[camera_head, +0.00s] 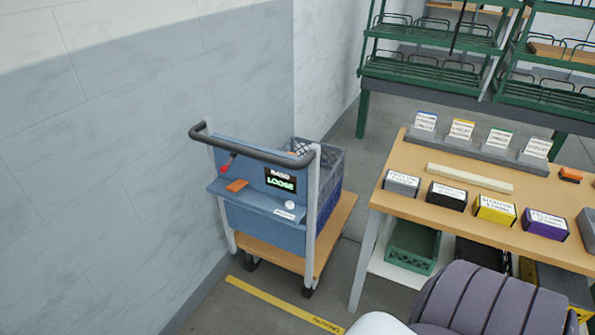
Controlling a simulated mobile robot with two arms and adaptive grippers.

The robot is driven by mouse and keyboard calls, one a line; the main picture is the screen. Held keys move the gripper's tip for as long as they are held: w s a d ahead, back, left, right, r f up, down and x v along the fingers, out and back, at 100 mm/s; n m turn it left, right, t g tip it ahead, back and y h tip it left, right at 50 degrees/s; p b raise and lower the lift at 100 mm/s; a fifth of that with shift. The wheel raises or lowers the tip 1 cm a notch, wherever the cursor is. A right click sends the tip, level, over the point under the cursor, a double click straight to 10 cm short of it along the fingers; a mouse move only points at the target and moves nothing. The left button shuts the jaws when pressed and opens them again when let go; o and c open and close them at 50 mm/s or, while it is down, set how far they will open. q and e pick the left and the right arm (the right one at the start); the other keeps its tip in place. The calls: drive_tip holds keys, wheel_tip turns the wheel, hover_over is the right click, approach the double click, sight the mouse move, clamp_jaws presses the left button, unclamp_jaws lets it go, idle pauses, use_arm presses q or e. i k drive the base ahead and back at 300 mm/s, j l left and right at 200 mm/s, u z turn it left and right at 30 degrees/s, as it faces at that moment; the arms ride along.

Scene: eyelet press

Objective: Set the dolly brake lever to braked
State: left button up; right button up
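The dolly (335,225) stands by the grey wall, with a wooden deck, a blue panel (262,231) and a dark push handle (250,148). A small lever with a red part (228,162) sits at the panel's upper left; it looks tilted, and I take it for the brake lever. A dark display (281,181) beside it shows LOOSE in green, under a line too small to read surely. An orange piece (237,185) and a white knob (290,205) are on the panel's ledge. Neither of my grippers is in view.
A blue-grey crate (330,180) rides on the dolly. A yellow floor strip (285,305) lies in front. A wooden table (405,160) with labelled boxes stands to the right, a green bin (412,246) under it. A ribbed dark purple-grey object (490,300) fills the lower right.

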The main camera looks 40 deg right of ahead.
sight(224, 169)
drive_tip(key=z, duration=1.1)
